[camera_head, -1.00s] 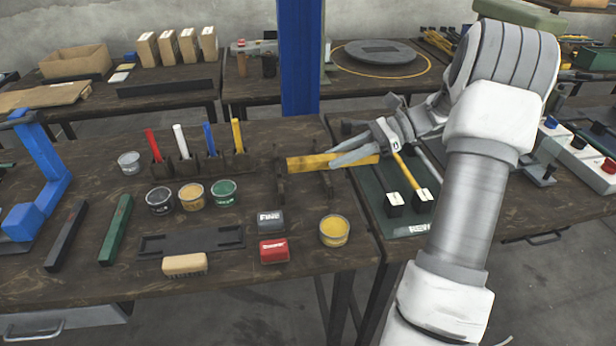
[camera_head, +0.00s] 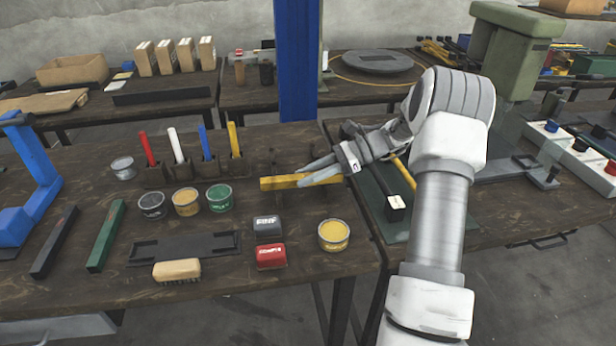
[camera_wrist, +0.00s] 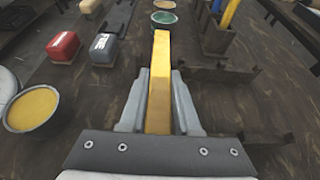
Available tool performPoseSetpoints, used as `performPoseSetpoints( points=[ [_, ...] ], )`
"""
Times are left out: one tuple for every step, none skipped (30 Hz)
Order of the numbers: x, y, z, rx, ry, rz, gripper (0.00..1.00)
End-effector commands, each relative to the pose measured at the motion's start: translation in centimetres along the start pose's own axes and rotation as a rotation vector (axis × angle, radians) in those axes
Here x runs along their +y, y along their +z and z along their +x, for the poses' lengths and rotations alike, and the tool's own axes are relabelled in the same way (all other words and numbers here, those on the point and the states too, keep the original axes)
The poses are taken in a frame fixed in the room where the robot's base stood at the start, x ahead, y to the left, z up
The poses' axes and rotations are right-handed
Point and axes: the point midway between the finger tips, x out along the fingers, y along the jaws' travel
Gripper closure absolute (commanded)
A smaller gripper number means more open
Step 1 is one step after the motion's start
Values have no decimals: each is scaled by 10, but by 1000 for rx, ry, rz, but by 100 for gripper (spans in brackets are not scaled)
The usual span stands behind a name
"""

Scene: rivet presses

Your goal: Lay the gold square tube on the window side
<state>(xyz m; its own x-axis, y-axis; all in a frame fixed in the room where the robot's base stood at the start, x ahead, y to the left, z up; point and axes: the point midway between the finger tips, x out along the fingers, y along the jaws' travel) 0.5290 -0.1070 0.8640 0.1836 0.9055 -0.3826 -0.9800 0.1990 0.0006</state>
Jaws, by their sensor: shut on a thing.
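The gold square tube (camera_head: 277,183) is a yellow bar held level above the dark wooden bench, near its right side. My gripper (camera_head: 304,174) is shut on it, with the grey fingers on either side. In the wrist view the tube (camera_wrist: 161,75) points straight ahead between the two fingers (camera_wrist: 158,100). Dark brackets (camera_wrist: 215,72) stand on the bench to the right of the tube in the wrist view. No window shows in either view.
Three open paint tins (camera_head: 186,201) lie left of the tube; a yellow tin (camera_head: 333,235), grey block (camera_head: 267,227) and red block (camera_head: 271,256) lie in front. Upright coloured sticks (camera_head: 207,142) stand behind. A black tray (camera_head: 185,246) and green bar (camera_head: 106,236) are further left.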

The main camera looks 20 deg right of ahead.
Motion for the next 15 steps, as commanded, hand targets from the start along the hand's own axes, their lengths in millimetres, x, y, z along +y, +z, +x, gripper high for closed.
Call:
performPoseSetpoints(
  points=[
    [0, 1, 0, 0, 0, -1, 100],
    [0, 1, 0, 0, 0, -1, 100],
    [0, 0, 0, 0, 0, 0, 100],
    [0, 0, 0, -1, 0, 0, 100],
    [0, -1, 0, -1, 0, 0, 100],
    [0, -2, 1, -1, 0, 0, 100],
    [0, -3, 1, -1, 0, 0, 100],
    [0, -4, 2, -1, 0, 0, 100],
    [0, -5, 2, -1, 0, 0, 100],
    [0, -6, 2, -1, 0, -1, 100],
    [0, -7, 3, -1, 0, -1, 100],
    [0, -8, 3, -1, 0, -1, 100],
    [0, -8, 4, 0, 0, -1, 100],
    [0, -9, 4, 0, 0, -1, 67],
    [0, -9, 4, 0, 0, -1, 60]
  ],
)
